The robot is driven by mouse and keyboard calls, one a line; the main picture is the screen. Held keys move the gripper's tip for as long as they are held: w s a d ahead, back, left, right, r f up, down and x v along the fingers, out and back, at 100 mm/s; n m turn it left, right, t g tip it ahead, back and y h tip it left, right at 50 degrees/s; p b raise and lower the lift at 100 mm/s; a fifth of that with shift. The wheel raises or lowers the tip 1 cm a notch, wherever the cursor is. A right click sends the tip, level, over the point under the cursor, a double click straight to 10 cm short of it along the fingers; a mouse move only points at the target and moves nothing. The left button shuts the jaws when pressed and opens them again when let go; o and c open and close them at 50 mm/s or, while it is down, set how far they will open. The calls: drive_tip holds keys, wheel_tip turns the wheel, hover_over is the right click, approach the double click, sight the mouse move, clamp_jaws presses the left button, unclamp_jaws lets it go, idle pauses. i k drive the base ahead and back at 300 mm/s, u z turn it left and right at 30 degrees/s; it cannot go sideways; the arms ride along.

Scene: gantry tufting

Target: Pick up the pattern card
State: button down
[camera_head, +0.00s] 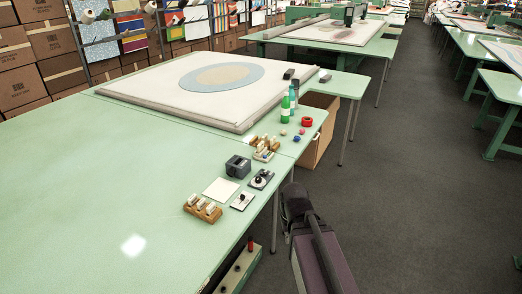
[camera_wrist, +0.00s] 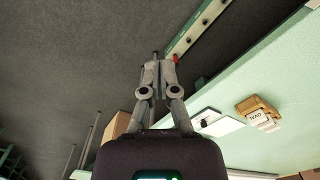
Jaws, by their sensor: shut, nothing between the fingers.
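A pale cream square card (camera_head: 220,189), which looks like the pattern card, lies flat on the green table (camera_head: 110,215) near its right edge. My gripper (camera_wrist: 158,62) is shut and empty in the wrist view, with its fingers together over the dark floor beside the table edge. In the head view my dark arm rises from the bottom right and ends off the table's edge, to the right of the card and apart from it. The fingers cannot be made out there.
Around the card stand a wooden block rack (camera_head: 202,208), a dark grey box (camera_head: 238,166) and small plates with black knobs (camera_head: 261,179). Farther back are green bottles (camera_head: 285,108), a red ring (camera_head: 307,122) and a large framed panel (camera_head: 165,97). The table's left part is clear.

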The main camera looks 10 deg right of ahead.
sight(260, 146)
drive_tip(key=k, duration=0.65)
drive_tip(key=z, duration=0.45)
drive_tip(key=i, duration=0.45)
drive_tip(key=z, duration=0.5)
drive_tip(key=i, duration=1.4)
drive_tip(key=u, duration=0.65)
drive_tip(key=i, duration=0.4)
drive_tip(key=u, duration=0.35)
